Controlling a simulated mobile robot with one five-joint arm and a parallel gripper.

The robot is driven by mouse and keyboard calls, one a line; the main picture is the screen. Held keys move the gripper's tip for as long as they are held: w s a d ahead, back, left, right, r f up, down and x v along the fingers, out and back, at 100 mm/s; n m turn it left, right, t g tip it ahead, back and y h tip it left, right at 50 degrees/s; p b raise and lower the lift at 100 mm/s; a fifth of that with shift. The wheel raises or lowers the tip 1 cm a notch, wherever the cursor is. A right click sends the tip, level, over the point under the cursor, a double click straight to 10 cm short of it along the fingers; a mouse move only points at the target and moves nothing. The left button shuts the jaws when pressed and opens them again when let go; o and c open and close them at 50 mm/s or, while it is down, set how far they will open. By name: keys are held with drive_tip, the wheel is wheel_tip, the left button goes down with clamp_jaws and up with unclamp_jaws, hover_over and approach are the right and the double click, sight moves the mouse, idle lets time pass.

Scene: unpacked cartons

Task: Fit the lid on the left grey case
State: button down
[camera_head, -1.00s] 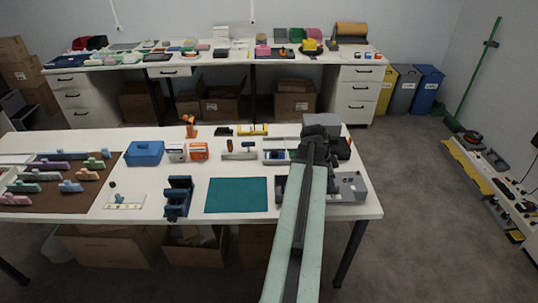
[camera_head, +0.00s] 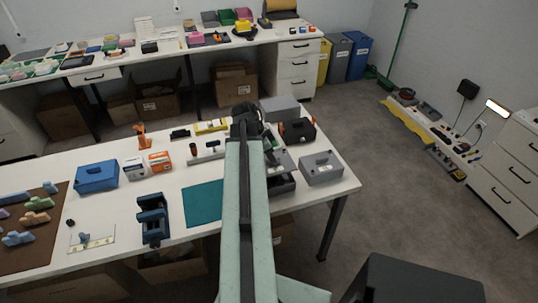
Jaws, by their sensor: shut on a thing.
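The left grey case (camera_head: 283,186) stands near the right end of the table, with a dark open interior showing; my arm hides its left part. A grey panel that looks like the lid (camera_head: 281,160) shows just behind it, beside my arm. My gripper (camera_head: 262,143) is at the far end of the arm, pointing down. It is shut on what seems to be this lid; fingertips and contact are mostly hidden. I cannot tell whether the lid touches the case. A second grey case (camera_head: 322,169), closed with a handle on top, stands to the right.
A black case with orange parts (camera_head: 297,130) and a grey box (camera_head: 280,109) stand behind. The white table's right edge is close beyond the closed case.

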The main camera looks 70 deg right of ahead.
sight(269, 165)
drive_tip(key=shift+f+b, duration=3.5)
drive_tip(key=shift+f, duration=0.1)
drive_tip(key=c, duration=1.4)
unclamp_jaws()
drive_tip(key=shift+r, duration=0.15)
drive_tip(key=p+v, duration=0.7)
drive_tip(key=shift+w+r+p, duration=0.15)
drive_tip(key=shift+r+p, duration=0.15)
drive_tip(key=shift+r, duration=0.1)
drive_tip(key=shift+f, duration=0.15)
